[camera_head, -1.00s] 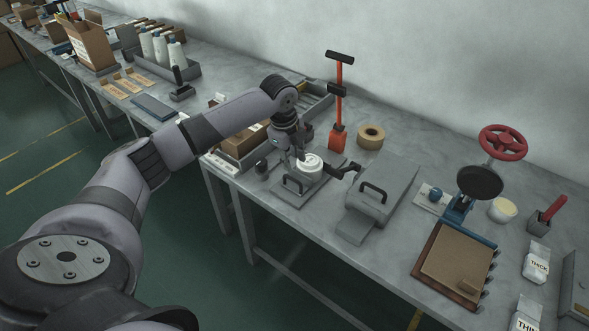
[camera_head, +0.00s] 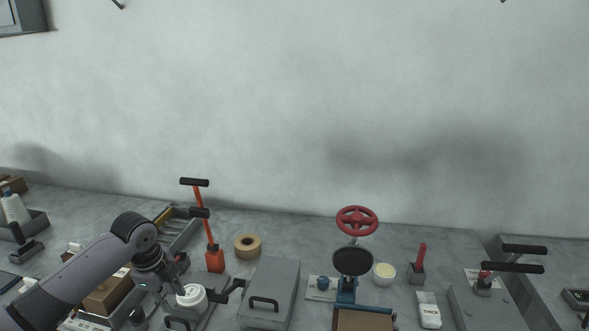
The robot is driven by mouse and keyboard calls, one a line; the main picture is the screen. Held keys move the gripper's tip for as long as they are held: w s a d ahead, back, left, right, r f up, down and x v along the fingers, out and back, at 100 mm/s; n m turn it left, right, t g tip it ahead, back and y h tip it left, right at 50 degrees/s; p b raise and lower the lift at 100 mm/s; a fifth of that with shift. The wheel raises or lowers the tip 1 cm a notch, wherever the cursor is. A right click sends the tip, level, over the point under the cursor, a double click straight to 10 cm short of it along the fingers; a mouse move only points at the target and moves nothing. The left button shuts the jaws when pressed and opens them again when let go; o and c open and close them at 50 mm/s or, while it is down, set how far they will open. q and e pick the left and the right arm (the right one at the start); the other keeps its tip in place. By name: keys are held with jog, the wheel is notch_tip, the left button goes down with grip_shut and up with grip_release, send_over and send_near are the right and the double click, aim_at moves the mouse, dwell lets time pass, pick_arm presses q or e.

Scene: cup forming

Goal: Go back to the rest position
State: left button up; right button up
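My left arm comes in from the lower left, and its dark gripper (camera_head: 171,276) points down over the bench. The gripper is right at a round white piece (camera_head: 191,297) on a small grey device near the bench's front. Whether the fingers touch the white piece is too small to tell, and so is how far they are apart. My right arm and gripper are not in view.
An orange lever tool (camera_head: 214,259) stands just behind the gripper, with a tape roll (camera_head: 247,246) to its right. A grey box with a handle (camera_head: 270,290), a press with a red wheel (camera_head: 357,220) and a white bag (camera_head: 428,310) stand further right. Cardboard boxes (camera_head: 106,292) lie behind the arm.

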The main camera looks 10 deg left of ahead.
pick_arm(q)
jog(key=s+d+f+n+h, duration=0.1)
jog(key=s+d+f+n, duration=0.1)
jog(key=s+d+f, duration=0.6)
jog(key=s+d+f+n+h, duration=0.15)
jog(key=s+d+f, duration=0.35)
jog(key=d, duration=0.5)
jog(key=s+a+n+t+y, duration=0.1)
jog(key=s+a+n+y, duration=0.2)
jog(key=s+n, duration=1.3)
jog(key=s+f+m+g, duration=0.1)
jog(key=s+f, duration=0.1)
jog(key=f, duration=1.1)
jog(key=s+f+m, duration=0.2)
jog(key=f, duration=1)
jog(key=s+a+f+g, duration=0.1)
jog(key=s+a+f, duration=0.2)
jog(key=s+f, duration=1.3)
jog(key=shift+s+f, duration=0.15)
jog(key=shift+f, duration=0.05)
